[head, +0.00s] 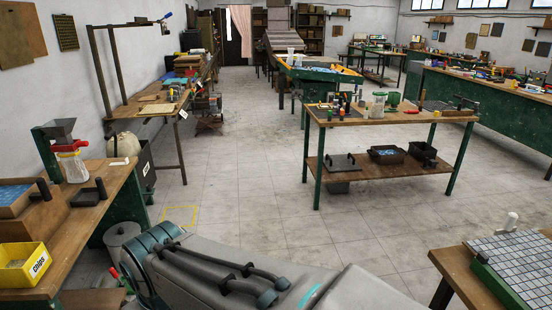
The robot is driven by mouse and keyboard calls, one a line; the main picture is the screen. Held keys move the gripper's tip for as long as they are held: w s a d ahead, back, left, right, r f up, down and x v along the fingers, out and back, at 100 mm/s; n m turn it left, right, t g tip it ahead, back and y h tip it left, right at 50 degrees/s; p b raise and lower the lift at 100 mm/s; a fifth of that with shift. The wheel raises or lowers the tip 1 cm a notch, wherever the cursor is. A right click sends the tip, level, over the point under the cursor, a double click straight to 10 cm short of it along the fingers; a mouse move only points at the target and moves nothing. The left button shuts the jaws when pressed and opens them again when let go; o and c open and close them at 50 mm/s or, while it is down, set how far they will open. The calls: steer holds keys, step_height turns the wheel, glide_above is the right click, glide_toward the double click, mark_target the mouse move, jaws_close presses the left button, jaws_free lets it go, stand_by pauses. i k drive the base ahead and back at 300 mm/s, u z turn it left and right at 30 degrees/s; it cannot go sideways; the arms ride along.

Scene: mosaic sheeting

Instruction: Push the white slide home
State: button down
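A grey hopper (60,130) stands in a green frame (46,152) on the left bench, with a red collar (69,147) below it. A clear jar (74,168) sits under the collar. A small white piece (119,162) shows at the bench's far edge, right of the jar. I cannot tell whether it is the white slide, or how far in any slide sits.
The left bench (70,238) also holds a yellow chips box (22,266) and dark trays. A pale round container (124,149) stands beyond it. A tiled board (515,262) lies on the right table. The middle floor (245,195) is clear.

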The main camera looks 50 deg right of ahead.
mark_target(508, 227)
steer(key=z, duration=3.4)
steer(key=i, duration=1.1)
steer(key=u, duration=0.15)
